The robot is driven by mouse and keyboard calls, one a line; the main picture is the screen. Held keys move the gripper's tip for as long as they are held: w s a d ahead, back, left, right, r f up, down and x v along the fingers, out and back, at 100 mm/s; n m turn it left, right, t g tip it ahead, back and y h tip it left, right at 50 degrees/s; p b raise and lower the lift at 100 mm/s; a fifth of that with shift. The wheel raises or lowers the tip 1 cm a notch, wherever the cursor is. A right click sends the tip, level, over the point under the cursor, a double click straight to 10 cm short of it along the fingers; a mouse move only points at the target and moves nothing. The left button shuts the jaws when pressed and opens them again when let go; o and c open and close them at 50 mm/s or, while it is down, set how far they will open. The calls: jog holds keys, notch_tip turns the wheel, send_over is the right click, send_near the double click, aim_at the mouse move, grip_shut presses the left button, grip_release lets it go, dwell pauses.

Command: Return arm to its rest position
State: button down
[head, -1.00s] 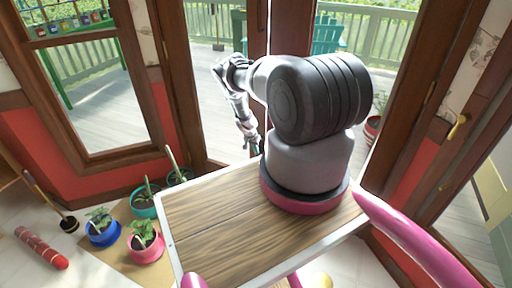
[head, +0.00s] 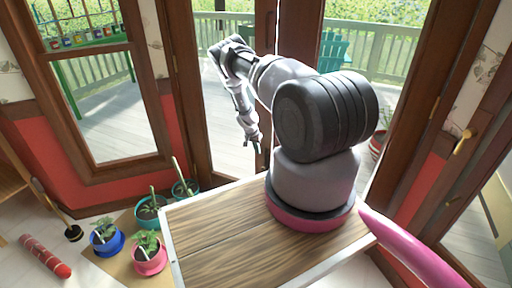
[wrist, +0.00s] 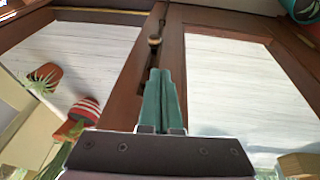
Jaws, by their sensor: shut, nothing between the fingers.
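My arm rises from its base on the wood-topped platform and bends out to the left and down in the head view. My gripper (head: 257,147) hangs at the arm's end, beyond the platform's far edge and in front of the glass doors. In the wrist view my gripper (wrist: 162,75) shows its two green fingers pressed together, with nothing between them. The fingers point toward a brown door frame with a round knob (wrist: 155,41). In that picture they appear close to the frame, but I cannot tell whether they touch it.
Potted plants in blue (head: 107,240), pink (head: 149,256) and teal (head: 151,212) pots stand on the floor at left. A red cylinder (head: 45,257) lies beside them. Brown door frames (head: 194,90) stand close behind my arm. A striped pot (wrist: 85,109) shows in the wrist view.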

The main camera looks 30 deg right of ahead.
jog(key=shift+v, duration=1.75)
